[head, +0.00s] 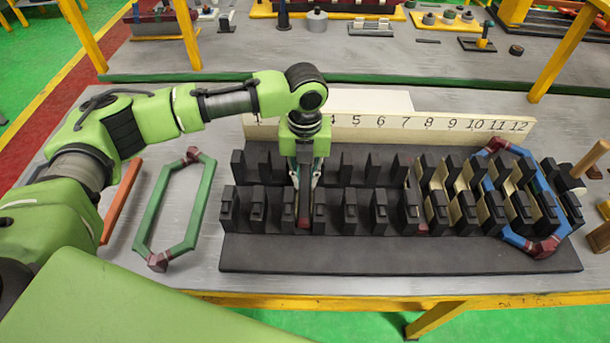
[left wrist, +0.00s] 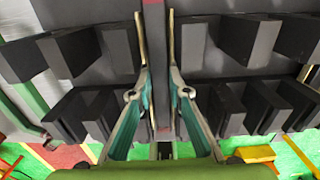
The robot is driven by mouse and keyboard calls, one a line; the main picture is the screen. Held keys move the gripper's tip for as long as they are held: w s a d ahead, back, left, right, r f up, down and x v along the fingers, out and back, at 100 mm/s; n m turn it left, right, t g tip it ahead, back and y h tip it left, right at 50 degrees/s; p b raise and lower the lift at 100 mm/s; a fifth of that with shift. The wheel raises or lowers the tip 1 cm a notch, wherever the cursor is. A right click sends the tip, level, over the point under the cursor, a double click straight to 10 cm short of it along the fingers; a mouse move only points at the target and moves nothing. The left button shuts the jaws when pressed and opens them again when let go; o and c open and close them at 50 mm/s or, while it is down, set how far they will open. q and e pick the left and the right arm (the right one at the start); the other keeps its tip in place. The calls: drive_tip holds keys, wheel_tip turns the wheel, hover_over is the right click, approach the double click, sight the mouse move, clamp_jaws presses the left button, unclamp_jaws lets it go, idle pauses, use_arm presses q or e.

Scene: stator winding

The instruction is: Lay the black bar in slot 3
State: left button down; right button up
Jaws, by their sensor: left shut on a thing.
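My left gripper (head: 306,182) points down over the stator block (head: 400,256) and is shut on a dark bar. The bar (head: 303,205), with a dark red end at the front, shows between the third and fourth front teeth, in line with slot 3. My right gripper is not in view.
A green six-sided coil (head: 203,205) and an orange bar (head: 122,200) lie left of the block. A blue coil (head: 513,238) sits over the right-hand slots, among cream pieces (head: 454,211). A wooden-handled mallet (head: 588,160) is at the right edge.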

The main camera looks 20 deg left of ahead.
sight(305, 182)
use_arm(q)
drive_tip(key=shift+f, duration=0.5)
idle(0.8)
drive_tip(key=c, duration=1.8)
unclamp_jaws()
drive_tip(key=shift+c, duration=0.2)
drive_tip(key=shift+f, duration=0.1)
drive_tip(key=shift+r+p, duration=0.85)
drive_tip(key=shift+p, duration=0.3)
wheel_tip(305, 182, up, 8)
drive_tip(key=p, duration=0.8)
drive_tip(key=shift+f, duration=0.2)
